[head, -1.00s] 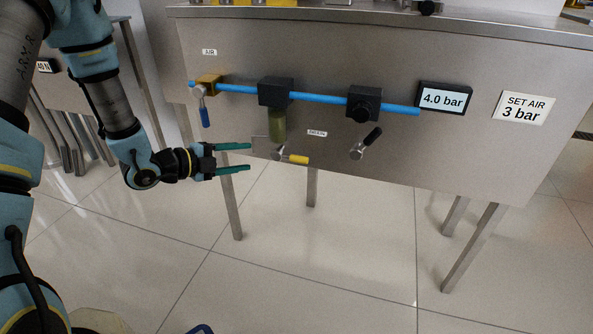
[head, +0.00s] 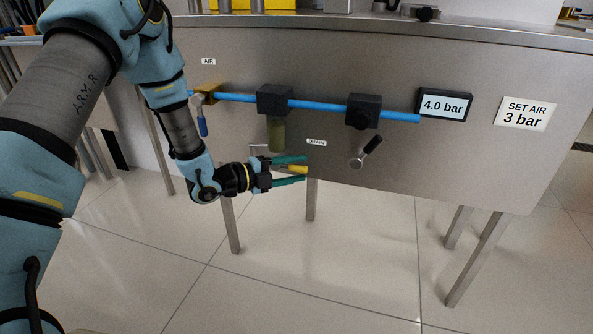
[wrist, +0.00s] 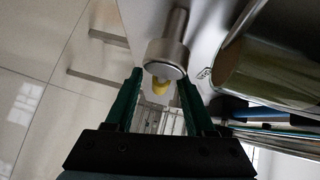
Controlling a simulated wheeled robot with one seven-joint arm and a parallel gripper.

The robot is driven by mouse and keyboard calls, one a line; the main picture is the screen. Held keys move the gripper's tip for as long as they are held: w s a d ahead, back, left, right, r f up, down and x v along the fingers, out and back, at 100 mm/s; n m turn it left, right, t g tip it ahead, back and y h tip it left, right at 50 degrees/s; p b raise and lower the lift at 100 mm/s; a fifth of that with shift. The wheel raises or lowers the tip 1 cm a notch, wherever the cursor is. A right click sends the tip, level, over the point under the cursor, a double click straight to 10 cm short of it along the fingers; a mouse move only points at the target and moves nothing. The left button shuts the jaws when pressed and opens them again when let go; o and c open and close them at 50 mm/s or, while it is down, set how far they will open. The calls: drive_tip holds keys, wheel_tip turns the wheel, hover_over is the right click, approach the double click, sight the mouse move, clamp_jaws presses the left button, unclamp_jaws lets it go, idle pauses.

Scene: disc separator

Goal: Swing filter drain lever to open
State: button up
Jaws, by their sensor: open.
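The filter drain lever has a yellow handle (head: 292,169) pointing right, below the green filter bowl (head: 276,134). My gripper (head: 304,169) is open, with one green finger above the handle and one below it in the head view. I see a gap on each side of the handle there. The lever's pivot is hidden behind my gripper in the head view.
A blue pipe (head: 325,104) runs along the steel panel (head: 430,160). A black-handled lever (head: 372,145) is to the right, and a blue-handled valve lever (head: 202,125) is at left. A display (head: 445,105) reads 4.0 bar. The floor below is clear between table legs.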

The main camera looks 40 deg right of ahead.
drive_tip(key=shift+d, duration=0.15)
drive_tip(key=shift+c, duration=0.2)
clamp_jaws()
idle(1.2)
